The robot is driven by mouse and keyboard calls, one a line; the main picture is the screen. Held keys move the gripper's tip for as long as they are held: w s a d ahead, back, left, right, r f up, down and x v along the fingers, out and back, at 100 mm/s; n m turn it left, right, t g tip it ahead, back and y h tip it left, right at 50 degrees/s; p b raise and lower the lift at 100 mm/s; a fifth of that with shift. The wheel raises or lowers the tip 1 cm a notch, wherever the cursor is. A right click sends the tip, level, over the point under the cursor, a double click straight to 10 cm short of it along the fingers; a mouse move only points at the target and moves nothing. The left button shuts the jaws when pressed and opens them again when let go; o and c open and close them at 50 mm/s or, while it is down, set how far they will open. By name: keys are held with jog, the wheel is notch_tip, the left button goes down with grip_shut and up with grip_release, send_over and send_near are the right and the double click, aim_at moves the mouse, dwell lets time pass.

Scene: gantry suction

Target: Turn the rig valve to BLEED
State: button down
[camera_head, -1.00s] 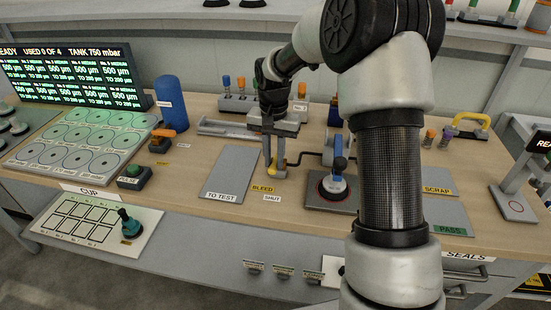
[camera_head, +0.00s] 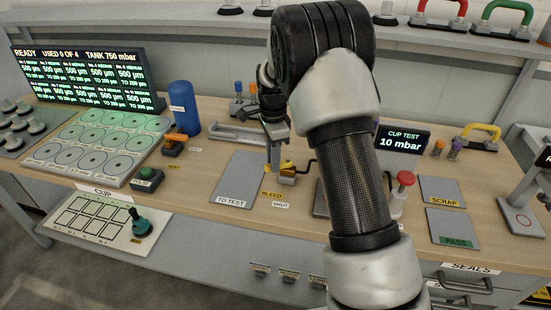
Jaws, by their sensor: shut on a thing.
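The rig valve (camera_head: 287,179) is a small brass-coloured body with a yellow part on top, on the bench behind the yellow BLEED label (camera_head: 271,195) and the white SHUT label (camera_head: 281,205). My gripper (camera_head: 274,166) points down at the valve's left side and is shut on its yellow handle. The fingers partly cover the handle, so its exact direction is hard to tell. A dark pipe runs right from the valve and passes behind my arm. The CUP TEST display (camera_head: 403,140) reads 10 mbar.
My forearm hides most of the test pad right of the valve. A red-topped knob (camera_head: 403,181) stands right of my arm. The grey TO TEST plate (camera_head: 243,178) is empty, left of the valve. A blue cylinder (camera_head: 184,107) stands farther left.

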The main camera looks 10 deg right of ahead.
jog(key=shift+w+d+r+m+p, duration=0.1)
jog(key=shift+w+m+p, duration=0.35)
jog(key=shift+m, duration=0.6)
jog(key=shift+w+f+m+p, duration=0.1)
jog(key=shift+w+m+p, duration=0.35)
jog(key=shift+m, duration=0.55)
jog(key=shift+w+d+r+m+p, duration=0.1)
jog(key=shift+w+m+p, duration=0.35)
jog(key=shift+m, duration=0.6)
jog(key=c, duration=1.6)
grip_release()
jog(key=shift+s, duration=0.1)
notch_tip(320, 180, up, 17)
jog(key=shift+r+p, duration=0.15)
jog(key=shift+p, duration=0.35)
